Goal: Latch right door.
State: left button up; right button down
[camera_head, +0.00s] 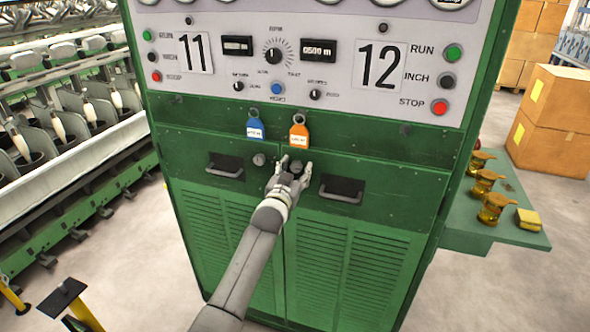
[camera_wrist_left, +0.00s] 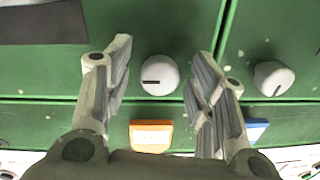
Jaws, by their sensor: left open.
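The right door (camera_head: 345,225) of the green cabinet appears closed, flush with the left door (camera_head: 230,215). Its latch knob (camera_head: 297,166) is partly hidden by my left gripper (camera_head: 289,175) in the head view. The left wrist view shows this round white knob (camera_wrist_left: 160,75) between the open fingers of my left gripper (camera_wrist_left: 161,68), with no visible contact. A dark mark on the knob lies about level in that view. The right door's handle (camera_head: 342,188) is right of the gripper. My right gripper is out of view.
An orange tag (camera_head: 299,132) and a blue tag (camera_head: 255,127) hang above the doors. The left door's knob (camera_wrist_left: 273,78) is close beside the gripper. A green side shelf (camera_head: 495,235) with brass parts juts out at right. Spinning machinery (camera_head: 70,140) stands at left.

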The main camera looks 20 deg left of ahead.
pick_arm(q)
grip_shut()
dwell(0.4)
jog(key=shift+w, duration=0.1)
